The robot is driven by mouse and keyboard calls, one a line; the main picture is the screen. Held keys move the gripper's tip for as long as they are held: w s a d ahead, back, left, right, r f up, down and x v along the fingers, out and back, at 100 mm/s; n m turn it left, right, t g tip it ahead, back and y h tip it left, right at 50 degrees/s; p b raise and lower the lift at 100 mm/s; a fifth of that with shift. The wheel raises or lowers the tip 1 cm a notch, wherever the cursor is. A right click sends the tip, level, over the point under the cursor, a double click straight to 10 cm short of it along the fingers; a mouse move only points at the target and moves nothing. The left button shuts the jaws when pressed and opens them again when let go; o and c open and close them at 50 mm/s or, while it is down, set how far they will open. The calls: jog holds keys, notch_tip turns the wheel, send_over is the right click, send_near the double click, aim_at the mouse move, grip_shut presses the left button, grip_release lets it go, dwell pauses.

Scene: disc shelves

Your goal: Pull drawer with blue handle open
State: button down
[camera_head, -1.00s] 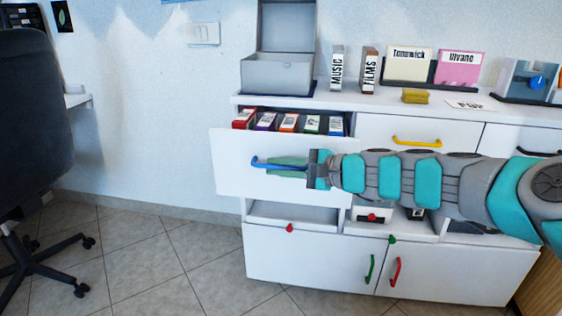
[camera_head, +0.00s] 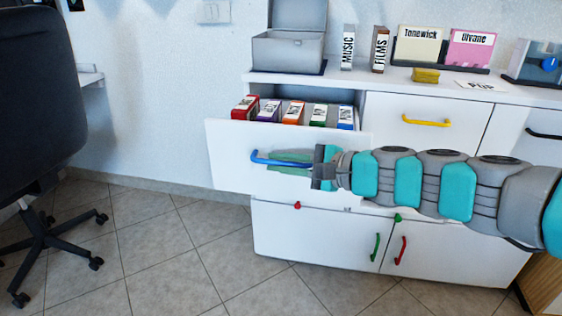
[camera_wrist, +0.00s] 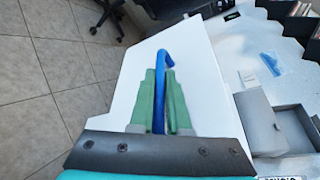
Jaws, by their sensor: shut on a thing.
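The drawer (camera_head: 232,150) with the blue handle (camera_head: 265,157) stands pulled out from the white cabinet at the upper left. Several boxes with coloured labels (camera_head: 292,111) show inside it. My gripper (camera_head: 290,160) reaches in from the right and is at the handle. In the wrist view the green fingers of my gripper (camera_wrist: 158,98) are shut on the blue handle (camera_wrist: 164,56), one on each side of it. The white drawer front (camera_wrist: 200,75) lies behind them. Part of the handle is hidden between the fingers.
A yellow-handled drawer (camera_head: 427,121) is shut to the right. Lower doors with green (camera_head: 376,247) and red (camera_head: 401,250) handles are shut. A grey box (camera_head: 288,50) and stands sit on top. A black office chair (camera_head: 38,110) stands at the left. Tiled floor between is clear.

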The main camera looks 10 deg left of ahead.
jog(key=c, duration=1.2)
grip_release()
jog(key=shift+o, duration=0.2)
jog(key=v, duration=0.7)
jog(key=shift+d, duration=0.4)
jog(key=shift+s, duration=0.1)
